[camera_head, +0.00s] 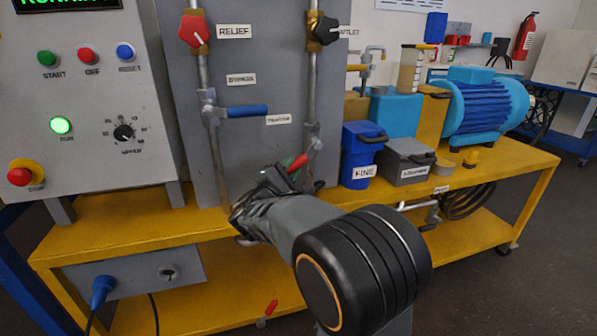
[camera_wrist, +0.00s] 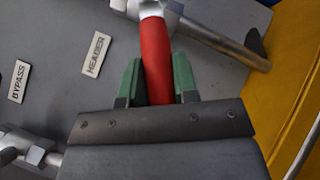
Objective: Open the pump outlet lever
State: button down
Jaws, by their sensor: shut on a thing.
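A red lever (camera_head: 299,161) sits on a valve low on the right-hand pipe of the grey panel. In the wrist view the red lever (camera_wrist: 155,50) runs down from a metal valve body (camera_wrist: 150,8) into my gripper (camera_wrist: 157,80). The green finger pads lie on both sides of the lever, and the jaws are shut on it. In the head view my gripper (camera_head: 284,172) is at the panel's lower right, partly hidden by my own wrist. A plate reading HEADER (camera_wrist: 96,54) is left of the lever in the wrist view.
A blue lever (camera_head: 245,111) on the left pipe sits above and left of my gripper. Red (camera_head: 194,30) and black (camera_head: 324,30) knobs are higher up. A blue bin (camera_head: 361,150) and grey box (camera_head: 406,160) stand right on the yellow bench (camera_head: 482,180).

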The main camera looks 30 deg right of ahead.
dwell(0.3)
jog(key=c, duration=0.9)
grip_release()
jog(key=shift+p+v, duration=1.3)
jog(key=shift+v, duration=5.6)
jog(key=shift+c, duration=0.3)
